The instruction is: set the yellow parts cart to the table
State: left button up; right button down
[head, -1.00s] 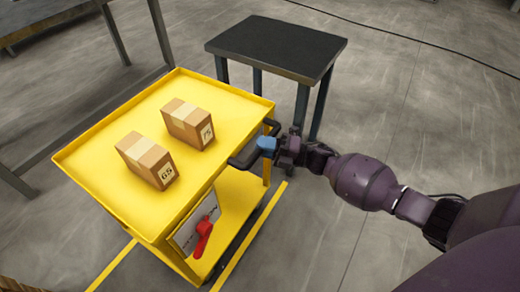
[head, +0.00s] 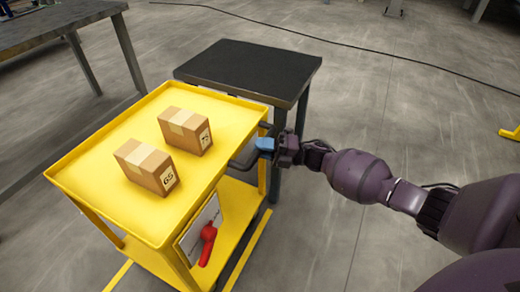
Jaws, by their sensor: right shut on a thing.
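The yellow parts cart (head: 90,170) stands upright at left of centre, with two cardboard boxes on its top tray. My right gripper (head: 265,145), with blue fingertips, is shut on the dark handle (head: 243,158) at the cart's right side. A small black-topped table (head: 250,68) stands just behind the cart. In the picture the cart's far edge overlaps that table's front side; I cannot tell whether they touch. A larger grey table (head: 50,30) stands at the upper left. My left gripper is not in view.
The boxes (head: 147,167) and (head: 185,130) sit apart on the tray. A red lever (head: 208,240) sticks out from the cart's front panel. A black cable (head: 360,45) crosses the floor at the back.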

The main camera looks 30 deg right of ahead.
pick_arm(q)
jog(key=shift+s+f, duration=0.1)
pick_arm(e)
jog(key=shift+w+d+r, duration=0.1)
jog(key=shift+w+d, duration=0.1)
jog(key=shift+d, duration=0.1)
jog(key=c, duration=1.1)
grip_release()
jog(key=shift+d, duration=0.1)
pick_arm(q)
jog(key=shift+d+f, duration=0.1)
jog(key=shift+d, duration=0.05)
pick_arm(e)
jog(key=shift+o, duration=0.6)
jog(key=shift+s, duration=0.1)
pick_arm(q)
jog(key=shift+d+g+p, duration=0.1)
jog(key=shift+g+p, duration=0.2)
jog(key=shift+p, duration=0.05)
pick_arm(e)
jog(key=v, duration=1)
jog(key=shift+s+d, duration=0.2)
